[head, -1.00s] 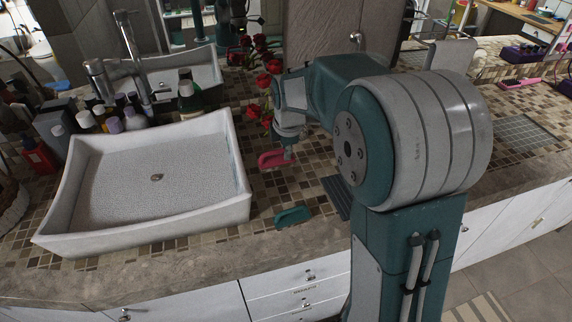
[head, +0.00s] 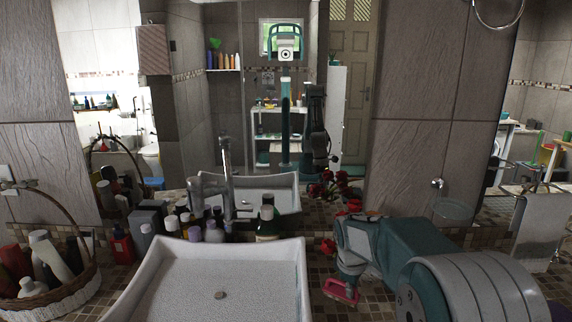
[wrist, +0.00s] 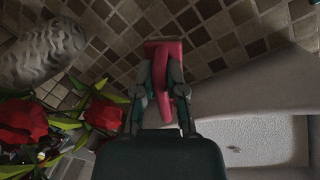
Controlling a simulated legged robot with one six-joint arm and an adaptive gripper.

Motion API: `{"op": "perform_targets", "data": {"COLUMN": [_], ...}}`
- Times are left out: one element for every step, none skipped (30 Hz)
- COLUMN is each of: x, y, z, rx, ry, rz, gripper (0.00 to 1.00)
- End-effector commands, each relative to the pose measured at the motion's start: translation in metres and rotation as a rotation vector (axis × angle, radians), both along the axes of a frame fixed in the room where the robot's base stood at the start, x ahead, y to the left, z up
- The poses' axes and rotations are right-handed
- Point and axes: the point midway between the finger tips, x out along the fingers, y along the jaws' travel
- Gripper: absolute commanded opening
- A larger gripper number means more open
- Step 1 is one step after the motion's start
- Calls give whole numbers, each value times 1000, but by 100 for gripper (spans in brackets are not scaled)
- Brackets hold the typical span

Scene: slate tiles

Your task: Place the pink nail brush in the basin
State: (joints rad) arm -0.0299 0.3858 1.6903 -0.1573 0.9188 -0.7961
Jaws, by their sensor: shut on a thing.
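The pink nail brush (head: 341,290) is held at the end of my arm, above the tiled counter and just right of the basin. It also shows in the wrist view (wrist: 160,62). My gripper (wrist: 162,88) is shut on it, with a finger on each side. The white basin (head: 128,290) is a wide rectangular vessel sink with a speckled floor and a drain. Its near part is cut off in the head view. In the wrist view the basin (wrist: 240,88) lies to the right of the brush.
A faucet (head: 226,185) stands behind the basin. Several bottles, one dark green (head: 267,222), line its back edge. Red flowers (head: 328,246) stand close to my gripper, by a patterned vase (wrist: 42,50). A wicker basket (head: 62,298) is at the left.

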Motion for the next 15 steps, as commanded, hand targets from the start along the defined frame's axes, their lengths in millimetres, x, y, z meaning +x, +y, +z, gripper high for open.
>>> {"op": "perform_targets", "data": {"x": [3,5,7,8,10,12,14,15,18,19,21,23,24,26,27], "y": [1,2,2,3,3,3,4,4,5,5,5,6,6,6,7], "z": [-3,-4,-6,-7,-9,-11,-12,-14,-16,-17,-19,-21,-22,-23,-25], "rx": [0,0,0,0,-1,-1,-1,-1,0,0,-1,-1,-1,-1,-1], "ry": [1,1,1,1,0,1,1,1,0,0,1,1,0,0,0], "rz": [-41,-71,-110,-140,-169,-209,-240,-270,-312,-343,-373,-413,-442,-468,-502], "gripper": [0,0,0,0,0,0,0,0,0,0,0,0,0,0,0]}}
